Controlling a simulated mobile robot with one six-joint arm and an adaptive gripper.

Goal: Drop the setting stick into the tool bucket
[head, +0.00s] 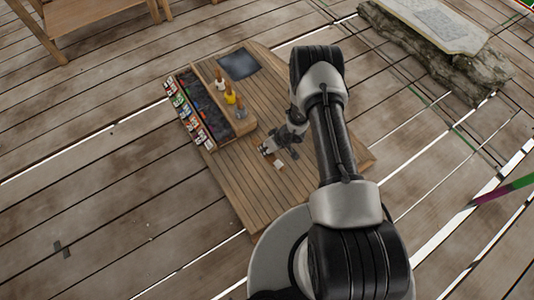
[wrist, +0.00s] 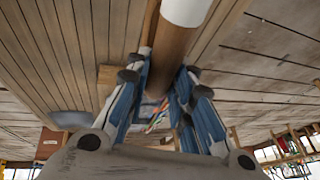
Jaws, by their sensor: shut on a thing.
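My gripper (head: 268,148) is low over the wooden table (head: 245,190) in the head view. In the wrist view its blue-padded fingers (wrist: 158,95) are shut on the setting stick, a brown rod (wrist: 172,48) with a white end (wrist: 186,8). The rod's white end points toward the top of the picture. In the head view a small white piece (head: 278,164) beside the gripper appears to be that end. I cannot make out a tool bucket in either view.
A long dark tray (head: 208,108) with colourful labels lies along the table's left side. Beside it stand several small bottles, one yellow (head: 230,97). A dark square mat (head: 238,64) lies at the back. A stone slab (head: 440,25) lies at upper right.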

